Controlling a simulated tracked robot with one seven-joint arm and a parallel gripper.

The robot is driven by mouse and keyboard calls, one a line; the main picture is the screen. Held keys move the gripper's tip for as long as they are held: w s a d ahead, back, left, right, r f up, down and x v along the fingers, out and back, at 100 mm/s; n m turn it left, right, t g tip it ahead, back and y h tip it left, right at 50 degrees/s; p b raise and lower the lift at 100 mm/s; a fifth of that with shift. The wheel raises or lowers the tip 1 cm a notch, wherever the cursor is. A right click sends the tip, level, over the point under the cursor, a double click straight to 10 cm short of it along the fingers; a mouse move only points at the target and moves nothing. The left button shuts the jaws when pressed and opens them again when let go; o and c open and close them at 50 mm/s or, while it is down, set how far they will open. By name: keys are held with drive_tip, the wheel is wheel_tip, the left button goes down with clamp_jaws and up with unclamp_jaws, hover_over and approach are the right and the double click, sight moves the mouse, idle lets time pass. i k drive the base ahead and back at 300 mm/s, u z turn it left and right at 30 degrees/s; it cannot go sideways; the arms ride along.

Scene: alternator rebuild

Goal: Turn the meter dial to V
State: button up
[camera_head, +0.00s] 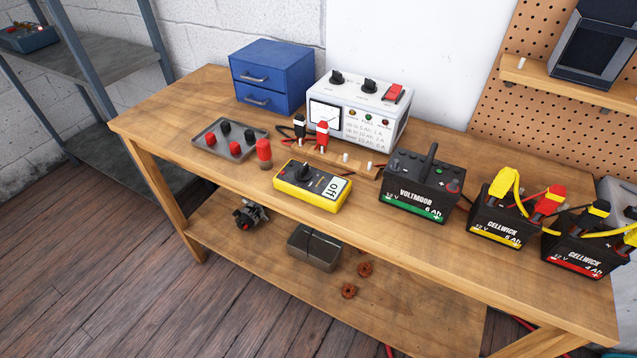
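The yellow and black meter (313,187) lies face up near the front edge of the wooden workbench, left of the middle. Its black dial (305,172) sits on the left half of its face. Its display (334,189) reads "off". The small marks around the dial are too small to read. My gripper is not in this view.
A white charger (364,112) and blue drawers (271,76) stand behind the meter. A tray (215,148) with red and black caps and a red cylinder (264,153) lie left. A Voltmoor battery (414,192) and two Cellwick batteries (497,220) stand right.

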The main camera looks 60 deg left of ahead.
sight(304, 174)
drive_tip(key=z, duration=0.55)
drive_tip(key=i, duration=0.1)
drive_tip(key=u, duration=3)
drive_tip(key=k, duration=0.5)
drive_tip(key=u, duration=0.2)
drive_tip(key=i, duration=0.5)
drive_tip(key=z, duration=0.15)
